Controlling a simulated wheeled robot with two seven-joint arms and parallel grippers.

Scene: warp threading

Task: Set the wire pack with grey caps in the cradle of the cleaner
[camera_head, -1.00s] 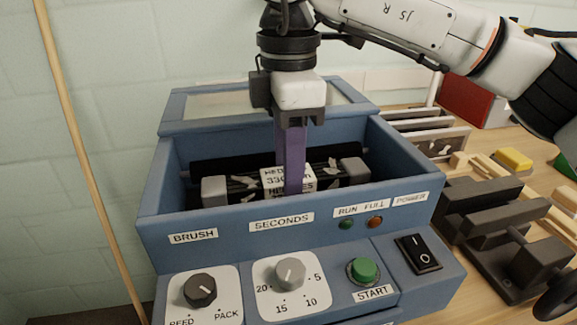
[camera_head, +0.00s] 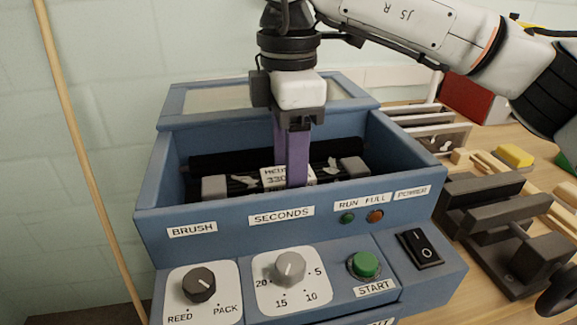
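The cleaner (camera_head: 155,205) is a blue open-topped box with a control panel on its front. The wire pack shows inside it by its grey caps (camera_head: 354,168), its dark wires and a white label (camera_head: 273,178). It lies lengthwise across the box, low between the walls; whether it rests in the cradle is hidden by the front wall. My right gripper (camera_head: 293,180) points straight down into the box, its purple fingers at the middle of the pack by the label. The fingers look close together around the pack, but their tips are hidden. My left gripper is out of view.
A dark roller (camera_head: 215,163) runs along the back inside the box. The panel holds a brush knob (camera_head: 199,286), a seconds knob (camera_head: 289,268), a green start button (camera_head: 364,264) and a power switch (camera_head: 420,250). Dark fixtures (camera_head: 485,207) and a yellow block (camera_head: 514,156) stand right.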

